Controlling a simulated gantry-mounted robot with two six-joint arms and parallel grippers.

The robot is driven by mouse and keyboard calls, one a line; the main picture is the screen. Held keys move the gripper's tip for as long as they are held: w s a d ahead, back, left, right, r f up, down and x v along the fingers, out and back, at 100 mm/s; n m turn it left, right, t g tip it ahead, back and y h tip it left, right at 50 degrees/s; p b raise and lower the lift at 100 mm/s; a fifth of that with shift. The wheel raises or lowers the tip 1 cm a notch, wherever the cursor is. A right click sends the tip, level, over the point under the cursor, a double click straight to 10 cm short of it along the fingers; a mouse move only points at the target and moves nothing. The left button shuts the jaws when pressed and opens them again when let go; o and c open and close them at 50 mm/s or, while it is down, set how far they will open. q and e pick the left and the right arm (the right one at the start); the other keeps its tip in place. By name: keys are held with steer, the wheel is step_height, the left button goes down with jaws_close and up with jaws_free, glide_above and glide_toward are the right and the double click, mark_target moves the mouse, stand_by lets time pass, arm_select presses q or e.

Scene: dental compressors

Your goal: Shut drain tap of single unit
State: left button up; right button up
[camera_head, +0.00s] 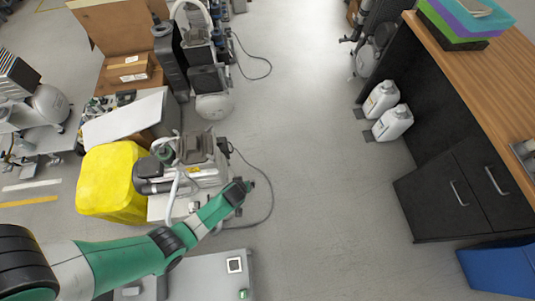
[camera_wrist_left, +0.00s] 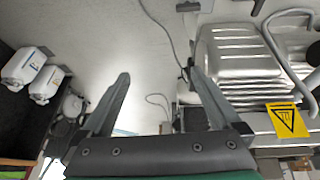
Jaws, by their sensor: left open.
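The single compressor unit (camera_head: 205,160), with a silver motor body and dark top, stands beside a yellow bin in the head view. In the left wrist view, its finned silver body (camera_wrist_left: 235,60) fills the upper right, with a yellow warning label (camera_wrist_left: 287,118) below. I cannot make out the drain tap in either view. My left gripper (camera_head: 247,186) is at the unit's right side in the head view. In the left wrist view my left gripper (camera_wrist_left: 160,75) is open, with nothing between its fingers; one finger overlaps the unit's edge. My right gripper is not in view.
The yellow bin (camera_head: 110,180) is left of the unit. A black cable (camera_head: 270,205) loops on the floor to its right. Two white canisters (camera_head: 392,122) stand by the black cabinet (camera_head: 465,190). Other compressors (camera_head: 212,85) stand behind. The middle floor is clear.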

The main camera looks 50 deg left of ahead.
arm_select(q)
steer(key=s+f+g+b, duration=0.1)
steer(key=s+f+b, duration=0.2)
steer(key=s+f, duration=0.45)
steer(key=b+x, duration=0.3)
steer(key=x, duration=0.1)
steer(key=w+b+x, duration=0.1)
steer(key=b+x, duration=0.2)
steer(key=x, duration=0.2)
steer(key=b+x, duration=0.3)
steer(key=x, duration=0.1)
steer(key=shift+w+a+f, duration=0.1)
steer(key=shift+w, duration=0.1)
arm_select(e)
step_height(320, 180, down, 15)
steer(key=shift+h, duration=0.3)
arm_select(q)
steer(key=c, duration=1.4)
steer(key=shift+o, duration=0.2)
